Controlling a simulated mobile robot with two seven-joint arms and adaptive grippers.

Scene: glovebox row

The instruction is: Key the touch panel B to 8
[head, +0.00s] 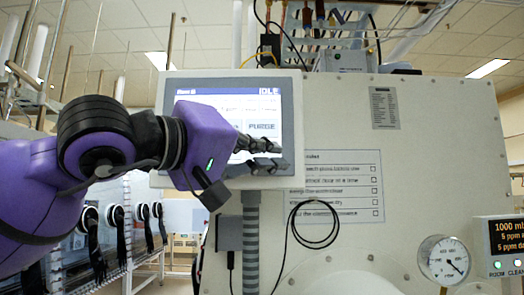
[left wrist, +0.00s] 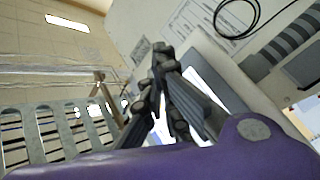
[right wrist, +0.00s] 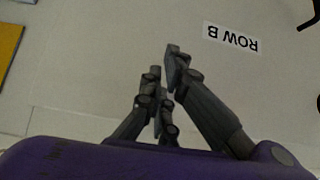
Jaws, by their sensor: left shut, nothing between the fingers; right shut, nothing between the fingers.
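The touch panel (head: 288,84) is a light grey framed screen on a ribbed grey post. Its screen has a blue top bar reading IDLE and a PURGE button (head: 262,126); the small title at upper left is too blurred to read surely. My left gripper (head: 272,152) is shut and empty in front of the lower right of the screen, hiding part of it. I cannot tell whether it touches the screen. It also shows in the left wrist view (left wrist: 162,52) beside the panel. My right gripper (right wrist: 163,62) is shut and empty, seen only in the right wrist view.
A white glovebox wall (head: 430,160) with a checklist sheet (head: 345,185) stands behind the panel. A black cable loop (head: 315,222) hangs below it. A round gauge (head: 443,260) and a lit readout (head: 507,237) are at lower right. A ROW B label (right wrist: 231,37) lies below my right gripper.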

